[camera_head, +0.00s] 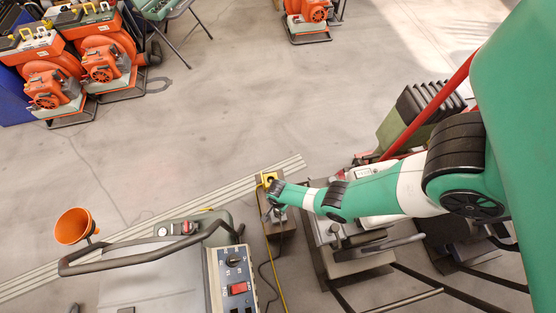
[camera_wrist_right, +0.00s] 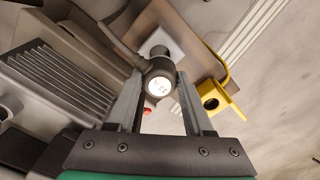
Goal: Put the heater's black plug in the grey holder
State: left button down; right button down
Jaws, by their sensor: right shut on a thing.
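My right gripper (camera_head: 273,191) is over the brown post beside the grey machine. In the right wrist view, my right gripper (camera_wrist_right: 160,80) is shut on the black plug (camera_wrist_right: 152,67), which has a round white label on its end. A dark cable runs from the plug to the upper left. A light grey square piece (camera_wrist_right: 168,40), apparently the grey holder, shows behind the plug on the brown post; I cannot tell whether they touch. The heater is probably the grey machine (camera_head: 165,265) with a dial and red switch. The left gripper is out of view.
A yellow fitting (camera_wrist_right: 215,98) sits on the brown post (camera_wrist_right: 207,60), close to the right finger. A yellow cable (camera_head: 279,275) hangs down. An orange funnel (camera_head: 73,226) is at the left. Orange blowers (camera_head: 105,60) stand upper left. The middle floor is clear.

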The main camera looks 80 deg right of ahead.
jog(key=shift+f+b, duration=0.7)
jog(key=shift+f, duration=0.35)
jog(key=shift+f+b, duration=2.15)
jog(key=shift+f, duration=0.05)
jog(key=shift+c, duration=1)
grip_release()
jog(key=shift+r, duration=0.1)
notch_tip(320, 180, up, 12)
jog(key=p, duration=1.1)
jog(key=shift+p, duration=0.4)
jog(key=shift+f, duration=0.25)
